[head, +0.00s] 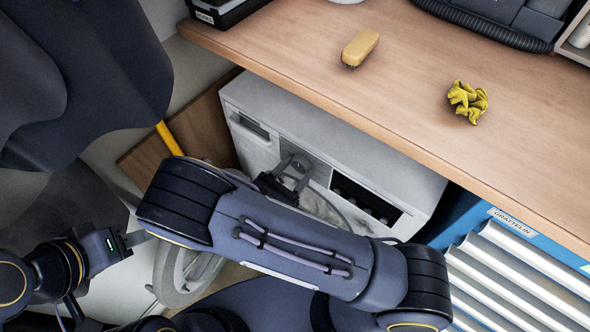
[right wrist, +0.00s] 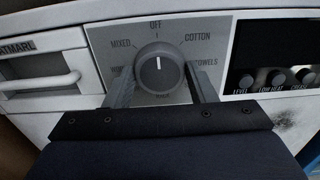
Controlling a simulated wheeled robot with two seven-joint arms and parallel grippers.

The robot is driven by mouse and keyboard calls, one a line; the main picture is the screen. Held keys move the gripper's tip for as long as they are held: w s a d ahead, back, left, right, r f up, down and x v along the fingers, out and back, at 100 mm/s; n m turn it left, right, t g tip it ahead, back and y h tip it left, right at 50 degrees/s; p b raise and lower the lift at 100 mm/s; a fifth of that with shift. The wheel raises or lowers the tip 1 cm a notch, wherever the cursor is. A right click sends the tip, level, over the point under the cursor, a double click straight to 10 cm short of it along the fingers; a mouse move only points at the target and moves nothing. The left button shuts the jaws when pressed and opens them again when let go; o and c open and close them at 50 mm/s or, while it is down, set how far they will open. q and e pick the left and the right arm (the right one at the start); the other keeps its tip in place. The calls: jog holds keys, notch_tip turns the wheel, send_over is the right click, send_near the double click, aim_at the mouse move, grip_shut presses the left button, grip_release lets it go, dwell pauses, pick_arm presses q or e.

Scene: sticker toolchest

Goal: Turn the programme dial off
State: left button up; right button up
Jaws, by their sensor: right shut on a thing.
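The programme dial (right wrist: 160,66) is a round dark grey knob on the front panel of a white washing machine (head: 330,140). In the right wrist view its white mark points up, toward the word OFF printed above it. MIXED, COTTON and TOWELS are printed around it; lower labels are partly hidden. My right gripper (right wrist: 163,82) has one finger on each side of the dial and is shut on it. The right gripper (head: 290,175) also shows in the head view, at the panel. My left gripper (head: 136,239) is low at the left, away from the dial; its opening is unclear.
A wooden worktop (head: 400,90) over the machine bears a brush (head: 360,47) and a crumpled yellow cloth (head: 467,101). A detergent drawer (right wrist: 40,72) is left of the dial, a button row (right wrist: 277,78) right. A blue tool chest (head: 470,215) stands at right.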

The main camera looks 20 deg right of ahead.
jog(key=o, duration=1)
jog(key=shift+c, duration=0.2)
jog(key=v, duration=0.7)
jog(key=shift+s+a+b, duration=0.25)
jog(key=shift+a+b, duration=0.1)
jog(key=shift+b, duration=0.05)
